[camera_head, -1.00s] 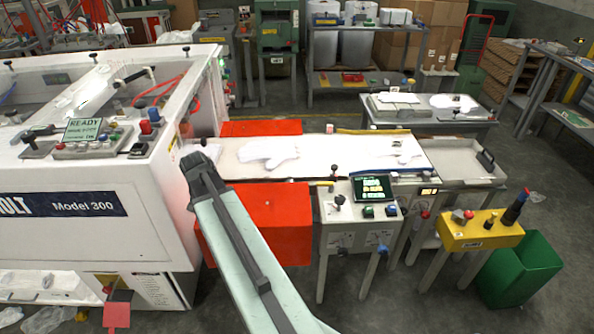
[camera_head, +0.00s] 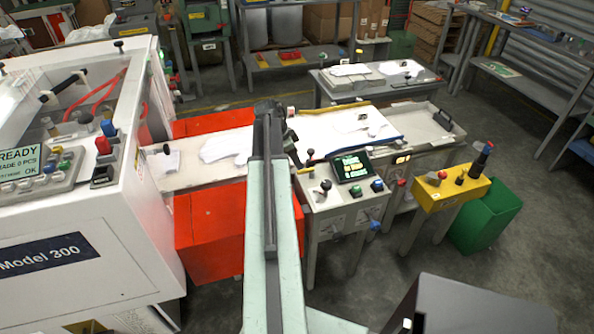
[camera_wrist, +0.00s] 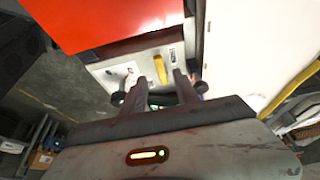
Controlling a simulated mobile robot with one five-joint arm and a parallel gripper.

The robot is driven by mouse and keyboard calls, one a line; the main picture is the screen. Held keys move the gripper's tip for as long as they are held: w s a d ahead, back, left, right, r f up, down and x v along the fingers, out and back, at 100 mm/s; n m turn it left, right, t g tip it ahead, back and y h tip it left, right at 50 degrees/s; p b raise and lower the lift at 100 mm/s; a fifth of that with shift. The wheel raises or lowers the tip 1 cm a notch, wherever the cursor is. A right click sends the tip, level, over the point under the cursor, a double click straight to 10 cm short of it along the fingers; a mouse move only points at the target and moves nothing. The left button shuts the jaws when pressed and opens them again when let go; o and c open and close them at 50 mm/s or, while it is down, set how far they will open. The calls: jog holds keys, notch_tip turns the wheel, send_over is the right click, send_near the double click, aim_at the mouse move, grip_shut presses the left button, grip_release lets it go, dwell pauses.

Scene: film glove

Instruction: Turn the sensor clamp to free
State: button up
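I cannot single out the sensor clamp with certainty. A small black knob on a stem (camera_head: 310,153) stands at the belt's near edge by the control stand (camera_head: 322,208); it may be the clamp. My gripper (camera_wrist: 172,72) shows in the wrist view with two fingers a little apart and nothing visibly held between them. Past the fingertips is a pale labelled panel (camera_wrist: 118,72) with a yellow bar and dark knobs (camera_wrist: 118,98) beside it. In the head view my arm's dark end reaches over the belt, left of the control stand, and hides part of the belt.
A white machine (camera_head: 60,215) and red guards (camera_head: 208,235) stand left. A white glove shape (camera_head: 225,147) lies on the belt. A yellow box with buttons (camera_head: 452,192) and a green bin (camera_head: 485,215) are right. Grey floor is open at the far right.

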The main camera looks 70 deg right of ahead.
jog(key=b+x, duration=0.3)
jog(key=x, duration=0.2)
jog(key=shift+w+f+b, duration=0.2)
jog(key=shift+b, duration=0.15)
jog(key=shift+r, duration=0.1)
jog(key=shift+a, duration=0.1)
